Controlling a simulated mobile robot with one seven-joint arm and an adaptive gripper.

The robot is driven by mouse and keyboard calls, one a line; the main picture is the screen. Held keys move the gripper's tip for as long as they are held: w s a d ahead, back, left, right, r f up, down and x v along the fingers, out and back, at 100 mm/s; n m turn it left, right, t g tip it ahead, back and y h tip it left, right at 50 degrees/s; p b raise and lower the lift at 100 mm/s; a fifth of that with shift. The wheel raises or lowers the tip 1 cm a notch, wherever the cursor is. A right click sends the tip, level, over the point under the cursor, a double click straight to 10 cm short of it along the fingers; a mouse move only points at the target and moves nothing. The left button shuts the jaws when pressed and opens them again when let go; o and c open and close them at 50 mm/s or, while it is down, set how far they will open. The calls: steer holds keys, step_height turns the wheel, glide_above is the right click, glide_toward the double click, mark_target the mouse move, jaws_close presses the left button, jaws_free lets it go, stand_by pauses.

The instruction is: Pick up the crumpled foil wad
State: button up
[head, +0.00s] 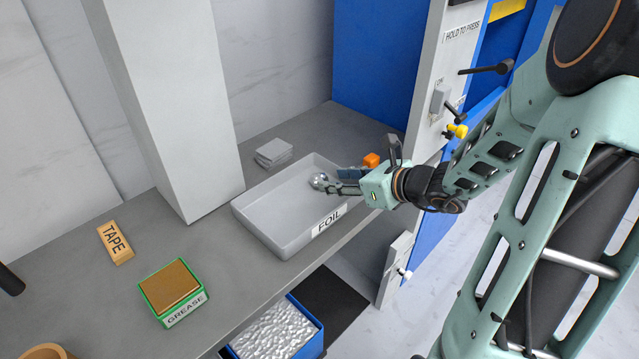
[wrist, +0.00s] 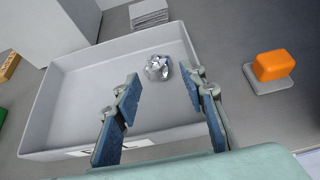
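The crumpled foil wad (head: 320,181) is a small shiny silver ball inside the grey tray labelled FOIL (head: 262,222), toward its right side. In the wrist view the foil wad (wrist: 158,67) lies on the tray floor, beyond the fingertips and between their lines, nearer the right finger. My gripper (head: 338,180) reaches in over the tray's right side. In the wrist view my gripper (wrist: 168,90) has its two blue-padded fingers spread wide apart with nothing between them. In the head view the fingers overlap the wad's edge; I cannot tell whether they touch it.
An orange block (wrist: 273,66) on a grey pad stands right of the tray. Stacked grey sheets (head: 273,152) lie behind it. A white column (head: 175,110), a TAPE block (head: 115,242) and a green GREASE box (head: 172,292) stand left. A blue-and-grey press (head: 440,90) rises at right.

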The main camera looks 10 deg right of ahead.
mark_target(324, 177)
steer(key=x, duration=0.1)
steer(key=b+x, duration=0.1)
steer(key=x, duration=0.2)
steer(key=shift+w+a+r, duration=0.1)
steer(key=shift+w+a, duration=0.25)
steer(key=shift+a, duration=0.05)
steer(key=c, duration=0.5)
steer(key=shift+r, duration=0.15)
